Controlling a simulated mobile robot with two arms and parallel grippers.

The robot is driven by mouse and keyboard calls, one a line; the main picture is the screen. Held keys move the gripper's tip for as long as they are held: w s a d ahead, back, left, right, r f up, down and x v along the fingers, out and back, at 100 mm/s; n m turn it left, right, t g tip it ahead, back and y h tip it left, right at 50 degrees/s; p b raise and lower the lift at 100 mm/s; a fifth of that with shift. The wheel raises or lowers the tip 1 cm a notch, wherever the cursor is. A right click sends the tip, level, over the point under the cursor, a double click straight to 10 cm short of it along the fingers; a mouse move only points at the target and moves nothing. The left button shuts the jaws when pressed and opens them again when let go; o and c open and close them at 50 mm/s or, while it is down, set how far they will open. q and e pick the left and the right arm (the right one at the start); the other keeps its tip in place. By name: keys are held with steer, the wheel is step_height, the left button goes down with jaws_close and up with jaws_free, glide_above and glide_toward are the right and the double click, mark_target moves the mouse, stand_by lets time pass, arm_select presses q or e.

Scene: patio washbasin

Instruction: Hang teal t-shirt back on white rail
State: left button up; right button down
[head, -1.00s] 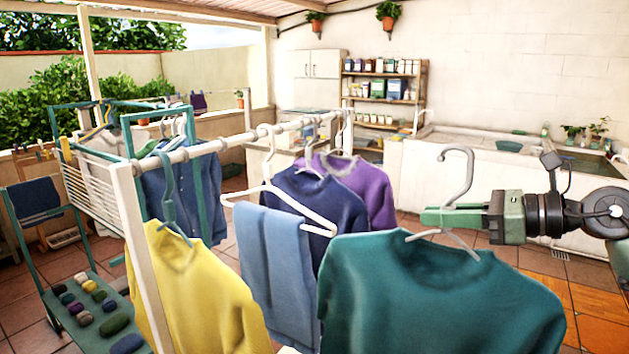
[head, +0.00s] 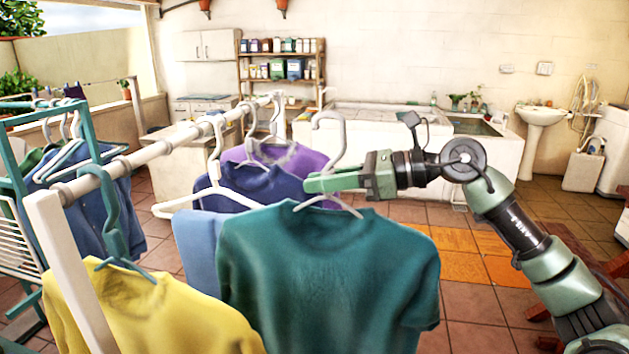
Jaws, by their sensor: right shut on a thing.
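The teal t-shirt (head: 325,265) hangs on a white hanger (head: 329,140) in the middle of the head view. My right gripper (head: 325,182) is shut on this hanger, below its hook, and holds it upright. The white rail (head: 155,150) runs from the near left to the back, left of the teal shirt. The hanger's hook appears to the right of the rail, and I see no contact between them. My left gripper is not in view.
On the rail hang a yellow shirt (head: 150,310), light blue trousers (head: 195,250), a navy shirt (head: 255,188) and a purple shirt (head: 300,160). A teal drying rack (head: 90,140) stands left. Tiled floor right of the teal shirt is open.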

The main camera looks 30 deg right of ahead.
steer(key=shift+w+a+r, duration=0.1)
steer(key=shift+a, duration=0.05)
steer(key=w+a+p, duration=0.1)
steer(key=p, duration=0.1)
steer(key=w+a+p, duration=0.2)
steer(key=p, duration=0.1)
steer(key=shift+w+r, duration=0.1)
steer(key=shift+r, duration=0.25)
steer(key=p+x, duration=0.2)
steer(key=x, duration=0.1)
steer(key=p+x, duration=0.1)
steer(key=p, duration=0.1)
steer(key=shift+w+a+r, duration=0.25)
steer(key=shift+a+r, duration=0.05)
steer(key=shift+a, duration=0.05)
steer(key=p+x, duration=0.1)
steer(key=x, duration=0.1)
steer(key=p+x, duration=0.1)
steer(key=x, duration=0.1)
steer(key=r+p+x, duration=0.1)
steer(key=x, duration=0.1)
steer(key=shift+w+a, duration=0.1)
steer(key=shift+a, duration=0.05)
steer(key=r+p+x, duration=0.1)
steer(key=x, duration=0.7)
steer(key=shift+w+a, duration=0.2)
steer(key=shift+w+f, duration=0.1)
